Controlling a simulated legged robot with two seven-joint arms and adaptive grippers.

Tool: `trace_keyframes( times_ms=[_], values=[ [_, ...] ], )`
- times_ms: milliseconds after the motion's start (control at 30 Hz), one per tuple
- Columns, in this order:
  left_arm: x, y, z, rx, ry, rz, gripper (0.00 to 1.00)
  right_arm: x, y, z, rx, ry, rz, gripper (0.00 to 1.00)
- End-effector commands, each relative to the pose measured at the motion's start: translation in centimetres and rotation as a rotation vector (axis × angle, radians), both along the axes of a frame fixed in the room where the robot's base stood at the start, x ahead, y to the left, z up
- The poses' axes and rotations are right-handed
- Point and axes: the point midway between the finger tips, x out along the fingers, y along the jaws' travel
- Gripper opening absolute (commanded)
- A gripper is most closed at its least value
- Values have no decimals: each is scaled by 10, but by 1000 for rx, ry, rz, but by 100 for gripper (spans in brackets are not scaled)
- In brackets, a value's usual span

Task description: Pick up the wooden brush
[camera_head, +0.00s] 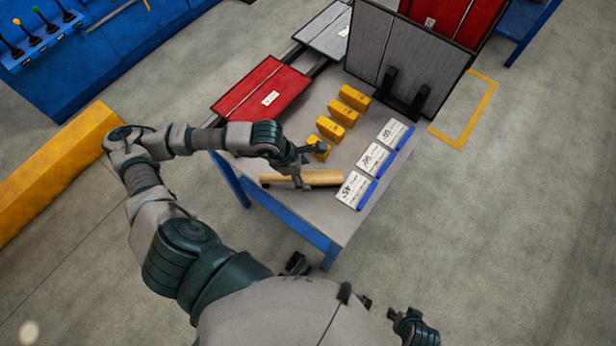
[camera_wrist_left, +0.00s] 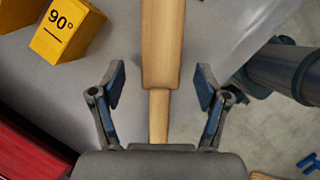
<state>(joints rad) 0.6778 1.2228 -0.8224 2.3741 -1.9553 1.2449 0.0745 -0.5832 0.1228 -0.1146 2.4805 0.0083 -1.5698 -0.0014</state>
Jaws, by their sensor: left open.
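The wooden brush (camera_head: 318,177) lies near the front edge of the table (camera_head: 330,222), its long pale body running across the picture. In the left wrist view the brush (camera_wrist_left: 163,40) runs from the top edge down to a narrower handle, which lies between the two open fingers of the left gripper (camera_wrist_left: 160,86). A gap shows on each side, so neither finger appears to touch it. The brush's far end is cut off there. A dark jointed part of mine, perhaps the right gripper (camera_head: 410,325), shows small at the bottom.
Several yellow blocks (camera_head: 342,112) stand behind the brush; one is close to the left gripper. A red panel (camera_head: 262,92) lies at the left. Grey upright panels (camera_head: 385,50) stand at the back.

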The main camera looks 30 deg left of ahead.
Motion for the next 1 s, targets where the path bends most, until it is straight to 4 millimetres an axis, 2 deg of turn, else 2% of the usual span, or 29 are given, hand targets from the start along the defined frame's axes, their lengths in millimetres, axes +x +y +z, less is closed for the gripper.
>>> trace_keyframes(
  times_ms=[33, 200, 433, 467, 733, 1000],
  values=[
    [1, -3, -11, -2, 4, -1, 75, 4, 1, -2, 1, -16, 1, 54],
    [6, -8, -29, -4, 2, 1, 75, 17, 6, -1, 16, -77, 5, 54],
    [6, -7, -30, -3, 1, 1, 75, 19, 7, 0, 16, -86, 5, 54],
    [6, -7, -30, -3, 1, 1, 72, 19, 7, 0, 16, -86, 5, 54],
    [7, -8, -30, -3, 1, 1, 6, 19, 7, -1, 16, -85, 5, 54],
    [7, -8, -29, -3, 1, 0, 5, 19, 7, -1, 16, -84, 5, 54]
  ],
)
